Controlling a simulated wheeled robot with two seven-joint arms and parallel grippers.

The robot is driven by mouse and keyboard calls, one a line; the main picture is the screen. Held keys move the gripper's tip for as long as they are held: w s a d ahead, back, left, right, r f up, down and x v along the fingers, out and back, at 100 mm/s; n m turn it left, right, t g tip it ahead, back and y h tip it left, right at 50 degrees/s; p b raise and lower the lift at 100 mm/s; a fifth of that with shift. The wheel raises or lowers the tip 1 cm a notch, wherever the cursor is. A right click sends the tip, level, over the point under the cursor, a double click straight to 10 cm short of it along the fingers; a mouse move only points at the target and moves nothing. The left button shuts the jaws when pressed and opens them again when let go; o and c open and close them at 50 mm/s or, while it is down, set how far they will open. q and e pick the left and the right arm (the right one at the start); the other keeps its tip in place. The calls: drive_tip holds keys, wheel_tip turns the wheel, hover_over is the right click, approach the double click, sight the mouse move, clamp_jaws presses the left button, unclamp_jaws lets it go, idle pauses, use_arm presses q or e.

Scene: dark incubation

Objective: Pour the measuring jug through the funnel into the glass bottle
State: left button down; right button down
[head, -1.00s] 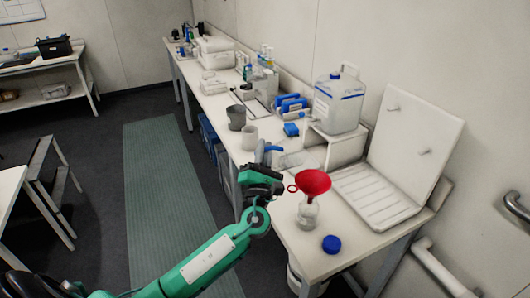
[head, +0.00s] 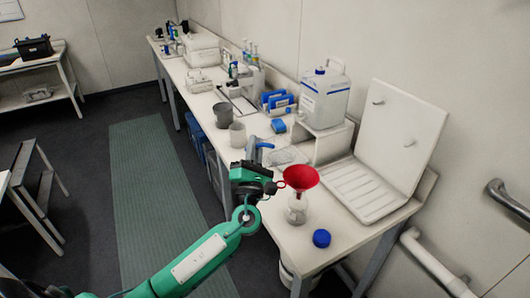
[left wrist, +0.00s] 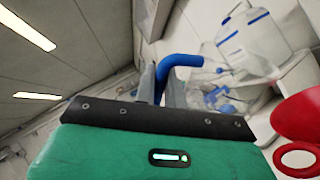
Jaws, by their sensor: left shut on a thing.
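My left gripper (head: 252,165) is shut on the blue handle of the measuring jug (head: 264,146). In the left wrist view the blue handle (left wrist: 178,62) sits between the fingers. The clear jug body is hard to make out against the bench, so its tilt and contents cannot be told. A red funnel (head: 300,178) sits in the mouth of the glass bottle (head: 297,213), which stands upright on the bench just right of my gripper. The funnel (left wrist: 300,118) also shows at the right of the left wrist view. My right gripper is out of view.
A blue cap (head: 321,238) lies on the bench near the bottle. A white drying rack (head: 395,145) and a large white canister (head: 325,98) stand behind.

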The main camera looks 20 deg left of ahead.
sight(265, 145)
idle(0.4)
use_arm(q)
drive_tip(key=shift+s+d+r+m+t+h, duration=0.15)
drive_tip(key=shift+d+m+h, duration=0.15)
drive_tip(key=shift+m, duration=0.15)
drive_tip(key=shift+w+d+r+m+t+h, duration=0.15)
drive_tip(key=shift+m+h, duration=0.15)
drive_tip(key=shift+m, duration=0.15)
drive_tip(key=shift+s, duration=0.1)
drive_tip(key=shift+d+r+m+t+h, duration=0.15)
drive_tip(key=shift+d+m+t+h, duration=0.35)
drive_tip(key=shift+m, duration=0.4)
drive_tip(key=shift+s+d+r+m+h, duration=0.1)
drive_tip(key=shift+d+m+h, duration=0.2)
drive_tip(key=shift+m+h, duration=0.2)
drive_tip(key=shift+s+d+r+m+h, duration=0.1)
drive_tip(key=shift+d+m+h, duration=0.15)
drive_tip(key=shift+m+h, duration=0.25)
drive_tip(key=shift+d+r+m+t+h, duration=0.15)
drive_tip(key=shift+d+m+h, duration=0.15)
drive_tip(key=shift+m, duration=0.2)
drive_tip(key=shift+d+m+t+h, duration=0.2)
drive_tip(key=shift+m+h, duration=0.1)
drive_tip(key=shift+m, duration=0.2)
